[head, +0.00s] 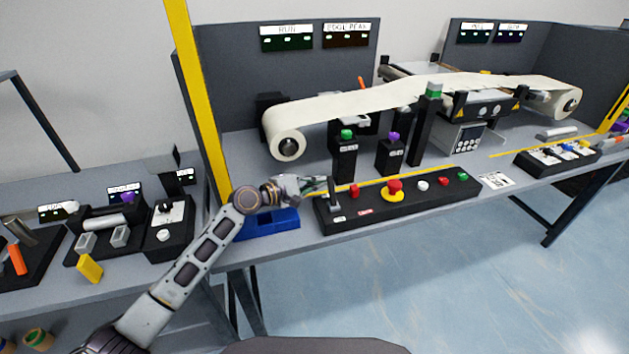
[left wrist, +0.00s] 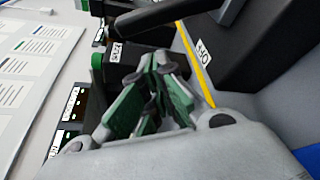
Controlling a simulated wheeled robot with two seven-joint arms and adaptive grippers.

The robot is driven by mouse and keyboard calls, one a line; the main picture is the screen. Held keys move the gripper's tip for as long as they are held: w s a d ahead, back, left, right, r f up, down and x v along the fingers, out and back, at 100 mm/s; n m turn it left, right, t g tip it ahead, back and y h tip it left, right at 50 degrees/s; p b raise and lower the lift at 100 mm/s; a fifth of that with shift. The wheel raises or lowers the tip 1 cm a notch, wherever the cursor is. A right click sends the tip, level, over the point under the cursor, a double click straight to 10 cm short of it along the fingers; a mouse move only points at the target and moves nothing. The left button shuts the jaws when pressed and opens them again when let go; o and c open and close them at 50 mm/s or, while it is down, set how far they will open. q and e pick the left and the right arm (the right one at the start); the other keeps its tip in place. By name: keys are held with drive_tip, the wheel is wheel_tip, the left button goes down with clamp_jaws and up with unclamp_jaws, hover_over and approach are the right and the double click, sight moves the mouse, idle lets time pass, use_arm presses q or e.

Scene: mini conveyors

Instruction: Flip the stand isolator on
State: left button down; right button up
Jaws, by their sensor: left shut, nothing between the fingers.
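The stand isolator is a dark lever switch (head: 333,198) at the left end of the black control panel (head: 440,203). Its lever also shows in the left wrist view (left wrist: 183,16), rising from a black box with an OFF label (left wrist: 202,52). My left gripper (head: 322,184) is shut and empty, right beside the lever in the head view. In the left wrist view its green-padded fingers (left wrist: 150,95) are together, with the lever beyond them and to the right. I cannot tell whether they touch. My right gripper is not in view.
The panel also carries a red button (head: 354,190), a red mushroom button on a yellow base (head: 394,188) and other buttons. A blue tray (head: 268,224) lies under my left wrist. Black posts with a green knob (head: 347,135) and a purple knob (head: 393,138) stand behind.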

use_arm(q)
drive_tip(key=shift+s+d+r, duration=0.1)
drive_tip(key=shift+s+r, duration=0.1)
drive_tip(key=shift+s, duration=0.1)
drive_tip(key=shift+s+r, duration=0.1)
drive_tip(key=shift+s, duration=0.1)
drive_tip(key=shift+s+d+r, duration=0.2)
drive_tip(key=shift+s+r, duration=0.05)
drive_tip(key=shift+s, duration=0.15)
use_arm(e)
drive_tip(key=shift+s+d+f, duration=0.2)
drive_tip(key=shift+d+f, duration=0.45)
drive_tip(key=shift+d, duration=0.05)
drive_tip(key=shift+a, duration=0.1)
